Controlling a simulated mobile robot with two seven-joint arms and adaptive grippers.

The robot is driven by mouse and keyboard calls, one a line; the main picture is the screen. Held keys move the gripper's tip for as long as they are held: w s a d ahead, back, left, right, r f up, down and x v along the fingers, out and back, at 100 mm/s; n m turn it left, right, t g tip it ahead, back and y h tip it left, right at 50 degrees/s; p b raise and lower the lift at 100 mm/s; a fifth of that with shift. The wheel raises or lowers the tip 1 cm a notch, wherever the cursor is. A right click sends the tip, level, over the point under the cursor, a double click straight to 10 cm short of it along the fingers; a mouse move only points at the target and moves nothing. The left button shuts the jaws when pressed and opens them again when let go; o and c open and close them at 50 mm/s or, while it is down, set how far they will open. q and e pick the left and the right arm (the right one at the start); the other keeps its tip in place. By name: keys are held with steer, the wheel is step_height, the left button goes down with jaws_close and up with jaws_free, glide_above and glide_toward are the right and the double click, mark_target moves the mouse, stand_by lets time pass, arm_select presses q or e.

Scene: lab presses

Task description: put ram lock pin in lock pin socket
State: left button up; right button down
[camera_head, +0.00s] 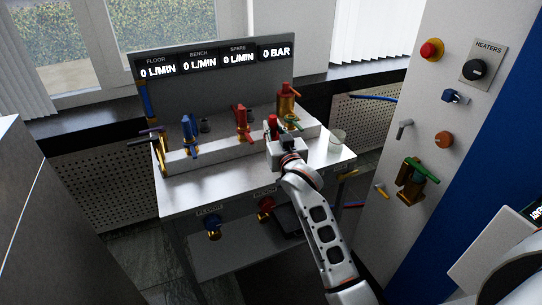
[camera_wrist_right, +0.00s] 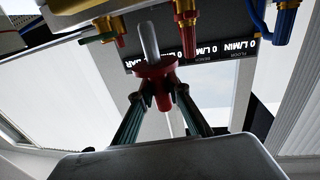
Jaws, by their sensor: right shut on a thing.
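My right gripper (camera_head: 276,133) is above the bench, in front of the valve row, with its arm coming in from the lower right. In the right wrist view the two fingers of my right gripper (camera_wrist_right: 156,84) are shut on the ram lock pin (camera_wrist_right: 155,72), which has a red flanged grip and a grey round shaft. In the head view the pin's red grip (camera_head: 273,122) shows just beyond the gripper body. The shaft points away from the gripper's palm. I cannot make out which fitting is the lock pin socket. My left gripper is not in view.
The bench (camera_head: 215,192) carries a blue valve (camera_head: 190,133), a red valve (camera_head: 243,124) and a tall brass valve with a red top (camera_head: 286,100). A small pale cup (camera_head: 337,137) stands at its right end. A heater panel (camera_head: 425,110) with knobs stands right. The front bench top is clear.

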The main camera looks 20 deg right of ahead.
mark_target(273, 135)
step_height(273, 135, down, 4)
steer(key=shift+r+b, duration=0.15)
steer(key=shift+b, duration=0.2)
step_height(273, 135, down, 5)
steer(key=shift+r+b, duration=0.1)
steer(key=shift+b, duration=0.7)
steer(key=shift+f, duration=0.45)
steer(key=shift+r, duration=0.15)
